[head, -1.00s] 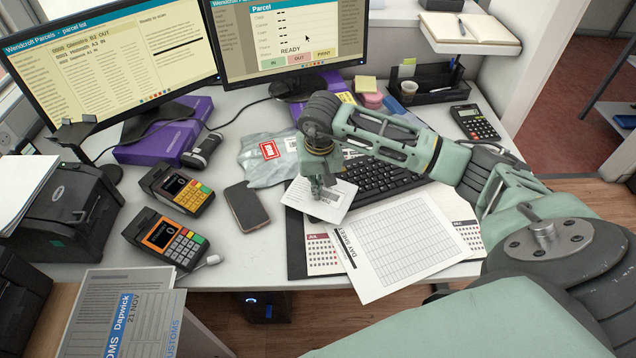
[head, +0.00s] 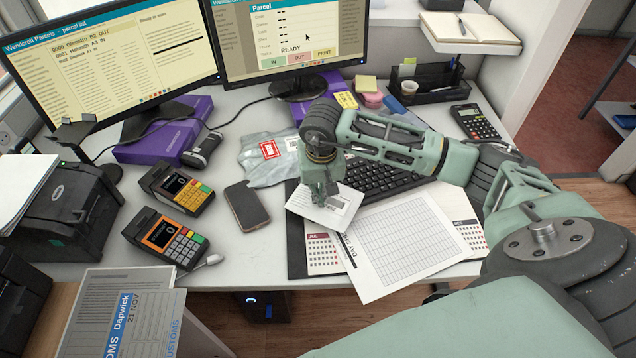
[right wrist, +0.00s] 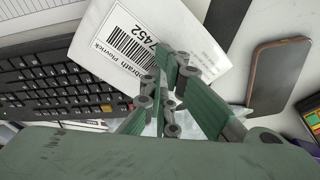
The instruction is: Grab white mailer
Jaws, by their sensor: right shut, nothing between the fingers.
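The white mailer (head: 343,204), a flat white piece with a printed label and barcode, lies partly over the desk pad in front of the keyboard. In the right wrist view the mailer (right wrist: 115,45) shows its barcode and name lines. My right gripper (head: 320,197) points down over the mailer's left part. In the wrist view its fingertips (right wrist: 182,65) are shut with nothing between them and cover part of the label. I cannot tell whether they touch the mailer. My left gripper is not in view.
The keyboard (head: 385,180) lies behind the mailer, the day sheet (head: 405,240) to its right. A phone (head: 247,204) lies left, and a grey plastic mailer (head: 268,168) with a red label behind. Two card terminals (head: 165,237) stand further left. Bare desk shows around the phone.

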